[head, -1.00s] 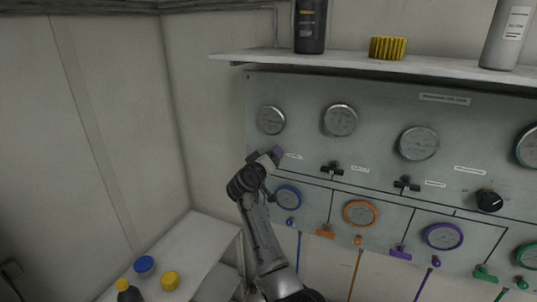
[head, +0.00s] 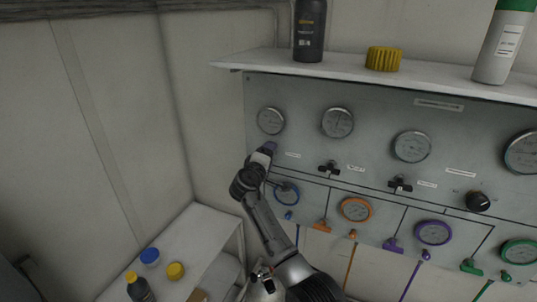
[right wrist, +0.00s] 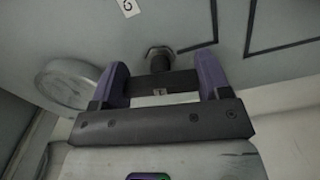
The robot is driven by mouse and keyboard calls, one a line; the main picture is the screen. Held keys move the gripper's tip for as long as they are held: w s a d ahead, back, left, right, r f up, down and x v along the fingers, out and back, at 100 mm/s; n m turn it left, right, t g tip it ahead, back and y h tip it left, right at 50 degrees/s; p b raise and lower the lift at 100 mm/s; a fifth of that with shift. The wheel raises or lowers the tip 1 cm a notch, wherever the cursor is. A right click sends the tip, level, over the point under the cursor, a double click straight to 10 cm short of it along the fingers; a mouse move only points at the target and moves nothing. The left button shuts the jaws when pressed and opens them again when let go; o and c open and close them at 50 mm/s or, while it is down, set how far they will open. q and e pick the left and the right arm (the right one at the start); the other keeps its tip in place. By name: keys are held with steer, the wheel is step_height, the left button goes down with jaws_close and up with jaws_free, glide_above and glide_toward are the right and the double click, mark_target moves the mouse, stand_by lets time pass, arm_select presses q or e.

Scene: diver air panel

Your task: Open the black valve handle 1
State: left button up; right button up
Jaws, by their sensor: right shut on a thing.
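The black valve handle 1 (right wrist: 180,84) is a dark bar with a small "1" label, on a stem with a hex nut (right wrist: 159,54) at the panel. My right gripper (right wrist: 161,76) has its two purple fingers on either side of the bar and is shut on it. Two other black valve handles (head: 329,168) (head: 400,185) stand farther right. My left gripper is not in view.
The grey panel (head: 380,110) carries several gauges, a black knob (head: 478,201) and coloured valves below. A shelf (head: 350,68) above holds bottles and a yellow brush (head: 384,58). A white counter (head: 200,235) at lower left holds a blue cap (head: 150,256) and other small items.

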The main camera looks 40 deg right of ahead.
stand_by(0.3)
steer(key=o, duration=0.9)
steer(key=shift+b+v, duration=1.15)
steer(key=shift+v, duration=5.8)
steer(key=shift+f, duration=0.1)
